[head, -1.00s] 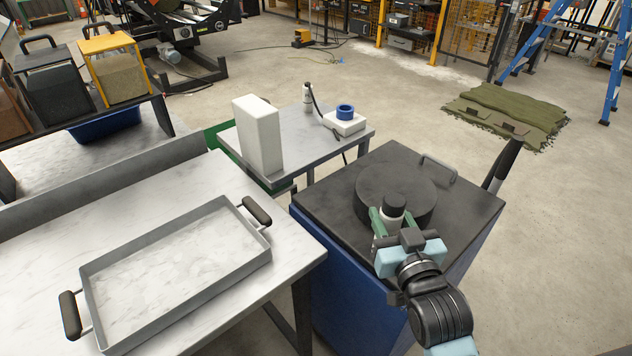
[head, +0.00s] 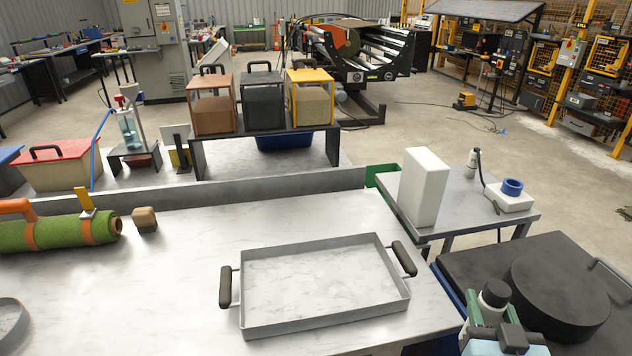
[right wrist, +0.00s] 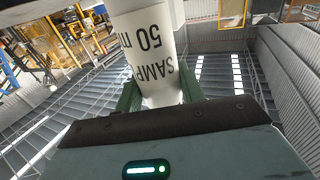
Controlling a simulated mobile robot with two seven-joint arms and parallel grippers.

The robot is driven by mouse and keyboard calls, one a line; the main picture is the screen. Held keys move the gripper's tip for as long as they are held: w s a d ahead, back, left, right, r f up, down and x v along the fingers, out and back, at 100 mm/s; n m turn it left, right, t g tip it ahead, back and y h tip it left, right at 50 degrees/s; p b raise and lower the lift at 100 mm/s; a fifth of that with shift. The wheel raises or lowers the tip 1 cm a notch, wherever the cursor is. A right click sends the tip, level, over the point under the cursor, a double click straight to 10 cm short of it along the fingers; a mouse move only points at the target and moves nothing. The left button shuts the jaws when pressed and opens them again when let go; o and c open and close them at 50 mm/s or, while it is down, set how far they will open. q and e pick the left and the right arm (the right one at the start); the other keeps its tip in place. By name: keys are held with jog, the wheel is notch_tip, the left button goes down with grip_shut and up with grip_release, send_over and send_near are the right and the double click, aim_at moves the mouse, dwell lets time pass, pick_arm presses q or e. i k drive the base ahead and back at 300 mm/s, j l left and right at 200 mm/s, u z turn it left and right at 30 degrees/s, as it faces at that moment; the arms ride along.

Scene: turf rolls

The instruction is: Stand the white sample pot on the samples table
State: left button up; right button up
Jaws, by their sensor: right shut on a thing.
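The white sample pot (head: 491,303) has a black cap and is held in my right gripper (head: 490,312) at the lower right of the head view. In the right wrist view the pot (right wrist: 152,45) shows black lettering and "50 m", between the green fingers of my right gripper (right wrist: 160,100). The gripper is shut on the pot, beside the black round lid. A small grey table (head: 462,208), which looks like the samples table, stands beyond it. My left gripper is out of view.
The small table carries a tall white block (head: 425,187), a white device with a blue ring (head: 511,194) and a small bottle (head: 472,163). Bare top shows between them. A black round lid (head: 560,290) and a metal tray (head: 325,285) are nearby.

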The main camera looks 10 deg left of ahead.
aim_at(149, 323)
jog(key=k+j+u, duration=0.1)
jog(key=j+u, duration=0.25)
jog(key=k+j+u, duration=0.1)
jog(key=u, duration=0.25)
